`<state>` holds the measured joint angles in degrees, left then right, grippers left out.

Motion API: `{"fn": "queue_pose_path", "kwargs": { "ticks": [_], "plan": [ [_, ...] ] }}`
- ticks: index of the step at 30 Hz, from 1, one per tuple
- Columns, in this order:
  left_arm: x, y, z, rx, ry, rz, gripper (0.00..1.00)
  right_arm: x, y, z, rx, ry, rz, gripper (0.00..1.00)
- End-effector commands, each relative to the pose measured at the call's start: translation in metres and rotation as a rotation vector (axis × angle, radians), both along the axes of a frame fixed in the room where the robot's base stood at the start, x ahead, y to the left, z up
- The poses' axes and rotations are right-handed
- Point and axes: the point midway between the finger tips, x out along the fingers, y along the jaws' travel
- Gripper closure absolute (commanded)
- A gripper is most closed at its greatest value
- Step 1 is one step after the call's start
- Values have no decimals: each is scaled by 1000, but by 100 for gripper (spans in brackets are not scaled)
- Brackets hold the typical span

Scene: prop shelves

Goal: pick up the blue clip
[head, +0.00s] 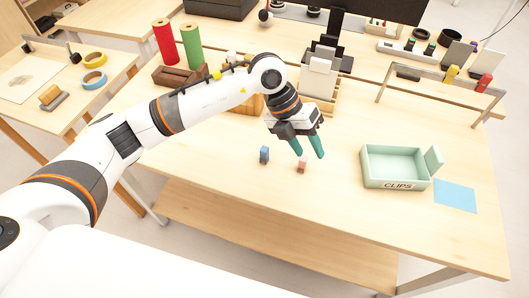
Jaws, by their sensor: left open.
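The small blue clip (264,155) stands on the light wooden table near its front edge. A small pink clip (302,166) is on the table to its right. My left gripper (310,152) is open, with its two green fingers pointing down. It is above and behind the pink clip, to the right of the blue clip. The fingers seem empty, and I cannot tell how high they are above the table. My right gripper is not in view.
A pale green tray labelled CLIPS (395,186) sits to the right, with a blue sheet (455,195) beside it. A metal rail (430,77) with clamps and card holders (320,75) stand behind. Red (165,42) and green (192,45) rolls are at back left.

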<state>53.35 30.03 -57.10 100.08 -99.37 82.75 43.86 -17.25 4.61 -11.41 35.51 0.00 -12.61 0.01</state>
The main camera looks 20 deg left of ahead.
Motion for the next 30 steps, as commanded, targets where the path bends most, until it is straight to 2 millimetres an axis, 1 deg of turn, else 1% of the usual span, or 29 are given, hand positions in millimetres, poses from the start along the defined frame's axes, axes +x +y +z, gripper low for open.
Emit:
{"fn": "queue_pose_path", "kwargs": {
  "ticks": [1,3,6,9,11,18,21,26,30],
  "plan": [
    [15,29,-1,146,-23,25,55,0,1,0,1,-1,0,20],
    [27,63,0,309,-37,63,55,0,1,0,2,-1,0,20],
    [38,95,5,459,-47,110,55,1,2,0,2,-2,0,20],
    [42,110,5,527,-48,136,55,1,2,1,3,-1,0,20],
    [42,113,-2,539,-44,138,55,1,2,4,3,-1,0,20],
    [41,112,-43,537,-45,136,55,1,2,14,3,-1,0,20],
    [41,111,-54,535,-46,135,55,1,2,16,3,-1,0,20],
    [41,111,-64,535,-46,135,55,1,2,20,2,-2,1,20],
    [40,110,-84,535,-43,135,55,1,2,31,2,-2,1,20]
  ]
}}
